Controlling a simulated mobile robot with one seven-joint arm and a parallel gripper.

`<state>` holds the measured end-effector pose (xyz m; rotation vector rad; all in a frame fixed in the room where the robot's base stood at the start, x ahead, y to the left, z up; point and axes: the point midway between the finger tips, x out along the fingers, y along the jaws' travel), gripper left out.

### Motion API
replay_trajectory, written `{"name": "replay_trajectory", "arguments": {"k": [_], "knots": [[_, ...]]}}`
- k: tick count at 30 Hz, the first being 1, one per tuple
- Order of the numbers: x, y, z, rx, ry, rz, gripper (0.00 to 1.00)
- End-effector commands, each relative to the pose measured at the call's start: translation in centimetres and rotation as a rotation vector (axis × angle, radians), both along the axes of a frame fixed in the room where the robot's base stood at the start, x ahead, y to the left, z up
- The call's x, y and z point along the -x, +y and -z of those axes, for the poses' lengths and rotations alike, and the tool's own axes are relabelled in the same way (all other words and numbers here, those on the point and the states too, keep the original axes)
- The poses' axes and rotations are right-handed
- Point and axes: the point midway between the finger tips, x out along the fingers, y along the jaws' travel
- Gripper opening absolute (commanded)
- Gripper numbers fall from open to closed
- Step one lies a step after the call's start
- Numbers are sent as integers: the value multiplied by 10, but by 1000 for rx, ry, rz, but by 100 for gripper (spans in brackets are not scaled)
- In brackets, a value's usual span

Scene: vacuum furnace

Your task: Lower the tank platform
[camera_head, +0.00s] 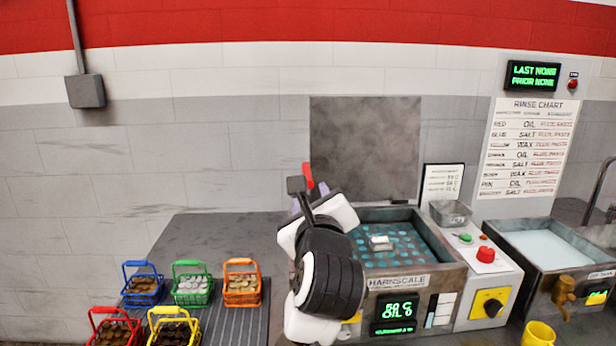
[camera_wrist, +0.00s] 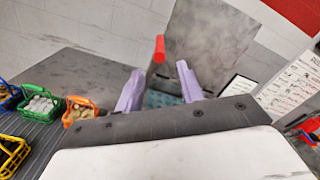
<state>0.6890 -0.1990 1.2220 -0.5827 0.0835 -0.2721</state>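The tank (camera_head: 455,273), labelled HARNSCALE, stands right of my arm. Its perforated teal platform (camera_head: 415,250) shows inside, with a small pale block (camera_head: 381,243) on it. A lever with a red handle (camera_head: 308,175) rises behind my gripper at the tank's left. In the wrist view the red handle (camera_wrist: 159,48) stands upright between the lines of my two purple fingers. My gripper (camera_wrist: 160,80) is open, with its fingers apart and nothing visibly held. I cannot tell whether the fingers touch the lever. My arm hides its base and the tank's left part.
Several coloured baskets (camera_head: 190,285) of small parts stand on a ribbed mat (camera_head: 250,318) at the left. A second basin (camera_head: 545,248) and yellow cup (camera_head: 538,334) are at the right.

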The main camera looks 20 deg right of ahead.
Motion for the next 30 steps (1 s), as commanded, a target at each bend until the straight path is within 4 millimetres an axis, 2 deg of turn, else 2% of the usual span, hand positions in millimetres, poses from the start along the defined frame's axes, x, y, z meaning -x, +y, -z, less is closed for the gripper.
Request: {"name": "replay_trajectory", "arguments": {"k": [1, 6, 12, 18, 26, 30], "knots": [[-12, -3, -1, -1, 7, -1, 38], [-47, -13, -2, 0, 5, -2, 38], [-77, -22, -2, 1, 2, 0, 38], [-89, -25, 0, 2, 1, 0, 38], [-91, -25, 0, 2, 0, -1, 38], [-91, -25, 0, 2, 0, -1, 22]]}}
